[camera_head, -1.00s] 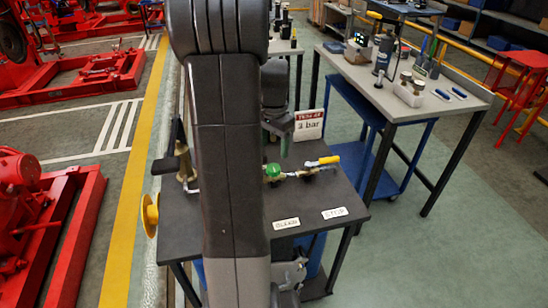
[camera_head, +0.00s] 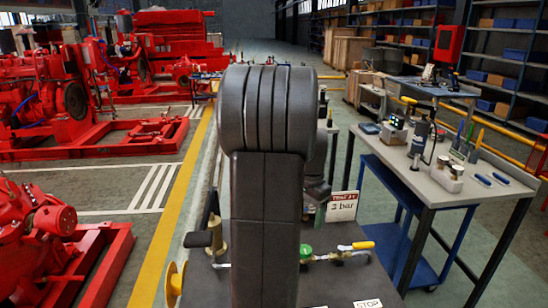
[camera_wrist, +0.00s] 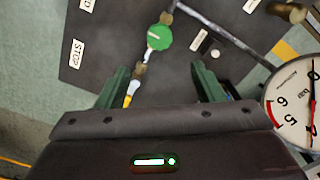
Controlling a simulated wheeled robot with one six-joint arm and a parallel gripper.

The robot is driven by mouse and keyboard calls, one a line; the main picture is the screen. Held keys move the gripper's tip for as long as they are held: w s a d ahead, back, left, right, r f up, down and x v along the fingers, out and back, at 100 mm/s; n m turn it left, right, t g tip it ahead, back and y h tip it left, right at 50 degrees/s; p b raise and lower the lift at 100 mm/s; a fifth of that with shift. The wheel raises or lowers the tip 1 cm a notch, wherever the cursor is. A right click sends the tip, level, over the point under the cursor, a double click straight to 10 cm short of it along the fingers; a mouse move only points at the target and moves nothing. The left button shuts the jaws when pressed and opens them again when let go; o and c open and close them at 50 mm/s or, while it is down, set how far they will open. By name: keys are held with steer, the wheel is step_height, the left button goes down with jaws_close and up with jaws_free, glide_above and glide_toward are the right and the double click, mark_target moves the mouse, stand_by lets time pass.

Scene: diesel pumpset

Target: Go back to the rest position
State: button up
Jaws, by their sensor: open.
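My gripper (camera_wrist: 158,68) is open in the wrist view, with two green fingers apart and nothing held between them. It points down over the dark bench top (camera_wrist: 105,28). A round green knob (camera_wrist: 159,37) on a pipe fitting lies beyond the fingertips. A yellow-handled valve (camera_wrist: 130,92) shows beside the left finger. In the head view my arm stands upright in the middle and hides much of the bench; the green knob (camera_head: 306,252) and the yellow handle (camera_head: 363,245) show to its right. The gripper is mostly hidden behind the arm there.
A pressure gauge (camera_wrist: 292,105) is close at the right of the wrist view. A grey workbench (camera_head: 420,180) with tools is at the right. Red pumpsets (camera_head: 60,235) line the left; the aisle behind is clear.

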step_height(320, 180, down, 12)
steer(key=shift+f, duration=0.1)
stand_by(0.5)
